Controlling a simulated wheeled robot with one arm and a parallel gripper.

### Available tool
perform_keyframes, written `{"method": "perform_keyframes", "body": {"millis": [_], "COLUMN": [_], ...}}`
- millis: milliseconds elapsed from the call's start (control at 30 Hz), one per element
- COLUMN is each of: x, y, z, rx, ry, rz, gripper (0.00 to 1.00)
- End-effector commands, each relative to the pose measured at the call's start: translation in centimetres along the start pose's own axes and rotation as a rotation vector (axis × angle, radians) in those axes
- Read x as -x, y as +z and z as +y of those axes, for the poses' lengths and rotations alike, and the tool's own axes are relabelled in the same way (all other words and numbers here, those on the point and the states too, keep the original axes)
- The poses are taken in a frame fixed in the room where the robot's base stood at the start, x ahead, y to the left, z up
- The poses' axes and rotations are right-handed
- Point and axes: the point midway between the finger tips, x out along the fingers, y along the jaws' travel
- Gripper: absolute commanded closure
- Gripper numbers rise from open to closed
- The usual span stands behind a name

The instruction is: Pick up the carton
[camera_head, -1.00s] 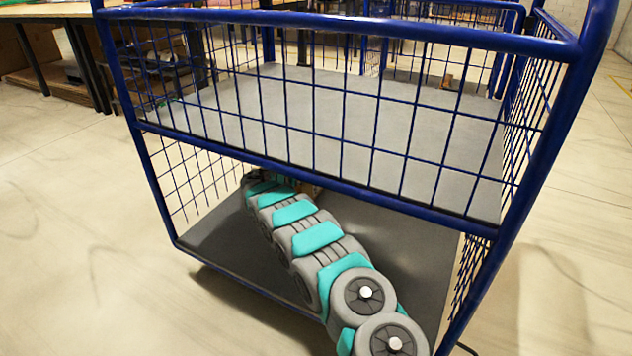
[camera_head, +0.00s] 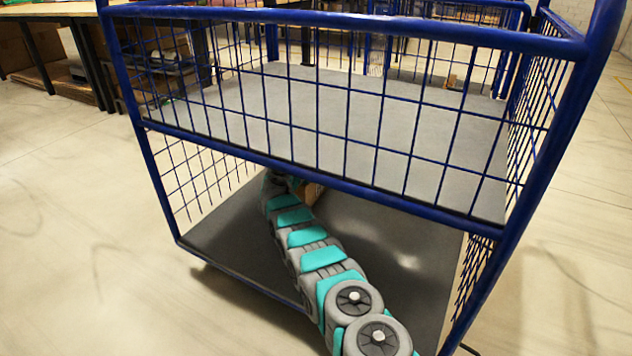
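A small part of a brown carton (camera_head: 312,193) shows on the lower shelf of the blue wire cart, toward the back. The rest of it is hidden behind my arm and the cart's upper shelf edge. My grey and teal arm reaches into the lower level from the front, and its far end is close to the carton. My gripper is hidden behind my arm and the shelf edge, so I cannot tell whether it touches the carton.
The cart has a blue frame (camera_head: 340,180), mesh sides, an empty grey upper shelf (camera_head: 330,115) and a dark lower shelf (camera_head: 400,260). The lower shelf's right side is clear. Tables (camera_head: 60,12) with boxes stand at the back left. Open floor lies left and right.

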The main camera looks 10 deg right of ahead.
Motion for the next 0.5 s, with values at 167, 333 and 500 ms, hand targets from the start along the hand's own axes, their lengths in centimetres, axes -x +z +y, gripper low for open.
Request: {"method": "perform_keyframes", "body": {"millis": [167, 333, 500], "x": [-0.23, -0.23, -0.22], "y": [0.02, 0.01, 0.00], "z": [0.03, 0.05, 0.05], "rx": [-0.001, 0.000, 0.000], "ry": [-0.001, 0.000, 0.000], "rz": [0.000, 0.000, 0.000], "gripper": [0.00, 0.00, 0.17]}}
